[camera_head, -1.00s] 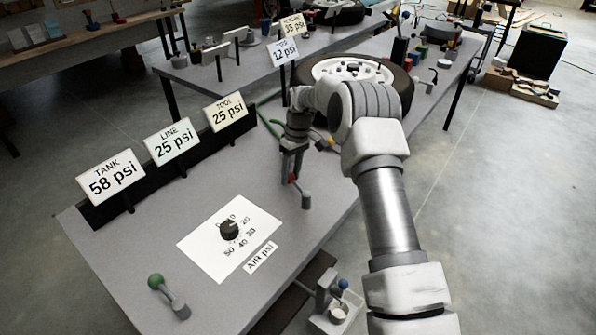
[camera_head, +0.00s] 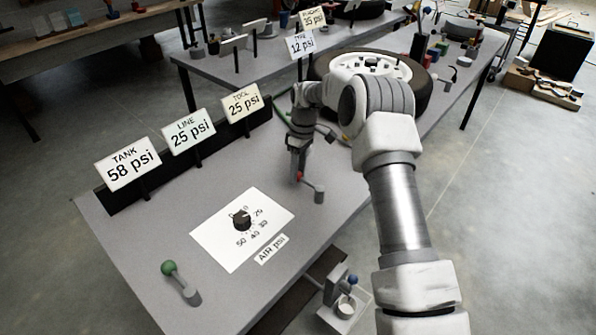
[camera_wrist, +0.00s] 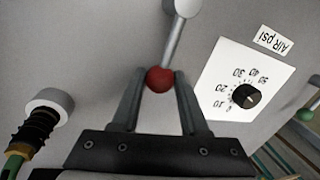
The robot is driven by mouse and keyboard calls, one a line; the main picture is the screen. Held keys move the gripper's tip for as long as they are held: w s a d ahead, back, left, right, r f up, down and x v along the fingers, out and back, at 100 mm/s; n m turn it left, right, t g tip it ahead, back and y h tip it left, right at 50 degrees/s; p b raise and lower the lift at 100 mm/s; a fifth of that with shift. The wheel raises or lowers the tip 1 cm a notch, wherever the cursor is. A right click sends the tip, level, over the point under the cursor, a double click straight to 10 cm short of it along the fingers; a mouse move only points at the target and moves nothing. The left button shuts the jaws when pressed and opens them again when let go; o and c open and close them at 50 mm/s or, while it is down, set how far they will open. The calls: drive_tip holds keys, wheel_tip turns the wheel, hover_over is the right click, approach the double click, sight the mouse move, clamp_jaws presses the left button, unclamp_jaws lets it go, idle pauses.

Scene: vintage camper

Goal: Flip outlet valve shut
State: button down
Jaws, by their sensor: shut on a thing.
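The outlet valve is a grey lever with a red ball knob (camera_wrist: 159,79), standing on the grey bench top. In the wrist view its grey arm (camera_wrist: 176,38) runs up from the knob to a pivot at the top edge. My gripper (camera_wrist: 160,82) has one finger on each side of the red knob and is shut on it. In the head view my gripper (camera_head: 298,172) points down at the knob, and the lever's grey pivot end (camera_head: 319,192) stands just right of it. The jaws partly hide the knob there.
A dial (camera_head: 242,219) on a white plate and a green-knobbed lever (camera_head: 169,268) sit nearer on the bench. Signs read TANK 58 psi (camera_head: 128,165), LINE 25 psi (camera_head: 188,132) and TOOL 25 psi (camera_head: 241,103). A wheel (camera_head: 425,95) lies behind my arm. A hose fitting (camera_wrist: 48,108) is left of my gripper.

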drive_tip(key=shift+a, duration=0.1)
drive_tip(key=shift+c, duration=2.2)
unclamp_jaws()
wheel_tip(320, 180, up, 17)
drive_tip(key=w+d+p, duration=0.2)
drive_tip(key=shift+w, duration=0.35)
drive_tip(key=shift+r, duration=0.2)
